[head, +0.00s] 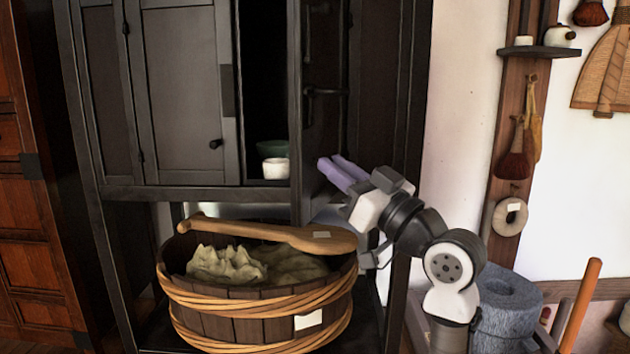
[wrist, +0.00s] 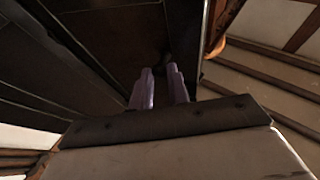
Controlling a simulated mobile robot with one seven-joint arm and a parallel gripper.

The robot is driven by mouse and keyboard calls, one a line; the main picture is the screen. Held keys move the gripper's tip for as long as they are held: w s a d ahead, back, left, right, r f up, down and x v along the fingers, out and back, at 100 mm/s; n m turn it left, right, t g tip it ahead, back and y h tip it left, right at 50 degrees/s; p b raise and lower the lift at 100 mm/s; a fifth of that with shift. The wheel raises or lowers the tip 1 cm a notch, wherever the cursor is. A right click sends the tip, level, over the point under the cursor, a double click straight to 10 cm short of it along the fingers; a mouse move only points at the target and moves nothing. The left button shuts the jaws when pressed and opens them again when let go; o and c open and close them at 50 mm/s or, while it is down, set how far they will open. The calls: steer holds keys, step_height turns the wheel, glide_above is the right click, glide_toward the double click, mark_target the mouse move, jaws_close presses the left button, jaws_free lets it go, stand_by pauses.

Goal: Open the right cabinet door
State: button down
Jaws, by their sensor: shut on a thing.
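The right cabinet door (head: 312,135) stands partly open in the head view, swung out toward me with its free edge on the left. The left door (head: 182,90) is shut and has a small round dark knob (head: 215,144). My gripper (head: 329,161) is at the outer face of the right door, low down near its free edge. Its purple fingers also show in the wrist view (wrist: 160,70), against the dark door (wrist: 125,45). The gripper is shut on the right door's knob, which is mostly hidden by the fingers and in shadow.
A dark gap shows the cabinet's inside, with a white cup (head: 275,168) and a green bowl (head: 271,148). A wooden tub (head: 245,325) with a paddle (head: 265,233) across it stands below the doors. A grey stone quern (head: 508,310) is at lower right, beside my arm.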

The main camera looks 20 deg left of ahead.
steer(key=shift+w+d+n+g+y+b, duration=0.3)
steer(key=shift+d+n+g, duration=0.15)
steer(key=shift+d+g, duration=0.45)
steer(key=shift+w+d+n+g+y+b, duration=0.3)
steer(key=shift+d+n+g, duration=0.2)
steer(key=shift+d+g, duration=0.35)
steer(key=shift+w+d+n+g+y+b, duration=0.2)
steer(key=shift+d+n+g+y+b, duration=0.2)
steer(key=shift+d+g, duration=0.45)
steer(key=shift+a, duration=0.1)
steer(key=c, duration=1.4)
jaws_free()
steer(key=shift+o, duration=0.2)
steer(key=b+v, duration=0.3)
steer(key=v, duration=1)
steer(key=shift+d, duration=0.4)
